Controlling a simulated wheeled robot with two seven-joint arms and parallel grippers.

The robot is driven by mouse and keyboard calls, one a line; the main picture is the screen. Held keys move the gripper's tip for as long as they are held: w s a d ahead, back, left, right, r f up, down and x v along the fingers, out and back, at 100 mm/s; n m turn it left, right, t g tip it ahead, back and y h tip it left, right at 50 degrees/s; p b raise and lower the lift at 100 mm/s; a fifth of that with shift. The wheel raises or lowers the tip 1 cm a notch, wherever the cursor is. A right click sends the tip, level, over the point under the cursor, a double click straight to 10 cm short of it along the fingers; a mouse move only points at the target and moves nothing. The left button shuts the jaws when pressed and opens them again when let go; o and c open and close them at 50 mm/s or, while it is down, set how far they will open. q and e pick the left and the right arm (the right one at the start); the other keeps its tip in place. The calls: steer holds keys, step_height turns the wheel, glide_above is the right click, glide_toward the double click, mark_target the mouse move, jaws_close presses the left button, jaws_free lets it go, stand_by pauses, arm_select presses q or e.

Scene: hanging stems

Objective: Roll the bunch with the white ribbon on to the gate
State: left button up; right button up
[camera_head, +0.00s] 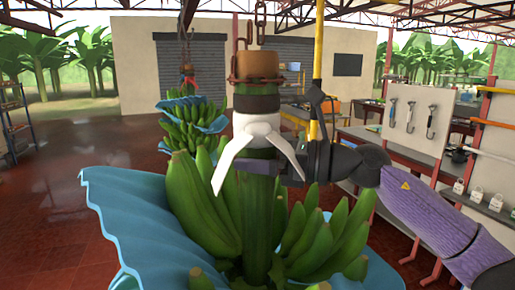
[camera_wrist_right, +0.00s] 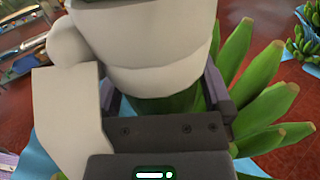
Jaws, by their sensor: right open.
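The near banana bunch (camera_head: 195,200) hangs upright from a chain (camera_head: 260,20), with a white ribbon (camera_head: 257,130) tied round its thick green stem (camera_head: 258,225) and its two tails hanging down. An open blue cover (camera_head: 140,225) spreads around the fruit. My right gripper (camera_head: 262,168) comes in from the right, just below the ribbon's knot. In the right wrist view, the open jaws (camera_wrist_right: 162,98) stand either side of the stem, with the white ribbon (camera_wrist_right: 145,45) close above. I cannot tell whether they touch it. No gate is clearly recognisable. My left gripper is out of view.
A second bunch (camera_head: 190,125) with blue covers hangs farther back, left. A yellow post (camera_head: 318,70) stands just right of the near stem. Tool boards (camera_head: 412,115) and shelves line the right side. The red tiled floor (camera_head: 60,165) is clear at left.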

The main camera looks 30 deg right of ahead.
steer(key=shift+c, duration=0.3)
jaws_close()
